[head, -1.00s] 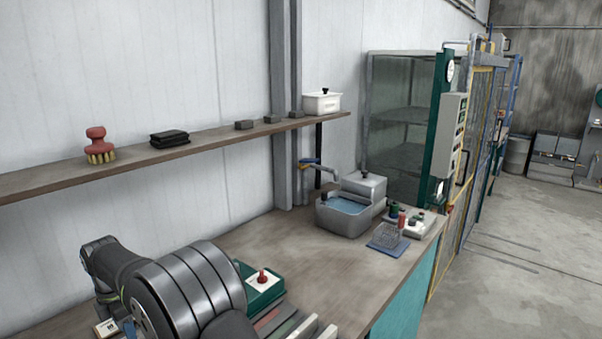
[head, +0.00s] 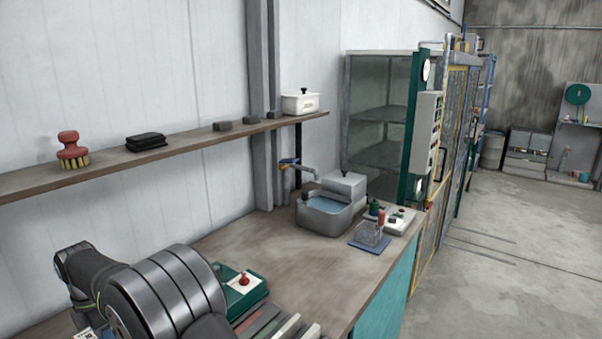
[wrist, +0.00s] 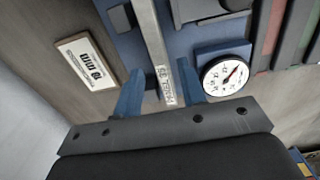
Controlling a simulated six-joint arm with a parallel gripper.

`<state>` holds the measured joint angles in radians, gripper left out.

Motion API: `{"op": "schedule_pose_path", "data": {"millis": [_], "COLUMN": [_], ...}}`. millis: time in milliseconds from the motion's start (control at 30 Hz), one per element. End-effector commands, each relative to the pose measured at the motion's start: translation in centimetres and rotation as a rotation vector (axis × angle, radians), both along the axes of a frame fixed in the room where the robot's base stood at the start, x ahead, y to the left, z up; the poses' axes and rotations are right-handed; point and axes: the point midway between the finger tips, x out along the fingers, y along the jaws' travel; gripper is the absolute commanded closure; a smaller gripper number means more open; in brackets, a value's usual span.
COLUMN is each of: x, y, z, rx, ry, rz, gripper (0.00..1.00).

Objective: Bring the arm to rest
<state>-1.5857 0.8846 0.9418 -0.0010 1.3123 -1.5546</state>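My arm (head: 165,292) is folded at the lower left of the head view, over the near end of the bench; its gripper is hidden there. In the wrist view my gripper (wrist: 152,80) has its two blue fingers wide apart. A grey metal bar with lettering (wrist: 152,40) shows between the fingers, with gaps on both sides. I cannot tell how far below them it lies.
The wooden bench (head: 245,245) holds a green box with a red knob (head: 242,283), a grey water basin (head: 328,212) and a small blue rack (head: 370,237). A shelf (head: 190,140) runs along the wall. The wrist view shows a dial gauge (wrist: 225,75) and a label plate (wrist: 86,62).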

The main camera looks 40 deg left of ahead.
Motion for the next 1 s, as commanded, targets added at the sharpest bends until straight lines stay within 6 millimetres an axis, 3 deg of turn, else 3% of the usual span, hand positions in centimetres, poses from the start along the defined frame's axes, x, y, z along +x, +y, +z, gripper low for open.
{"op": "schedule_pose_path", "data": {"millis": [400,1000], "x": [0.0,0.0], "y": [0.0,-0.1], "z": [8.5,-4.0], "rx": [0.001,-0.005], "ry": [0.001,0.000], "rz": [0.001,0.000], "gripper": [0.63,0.63]}}
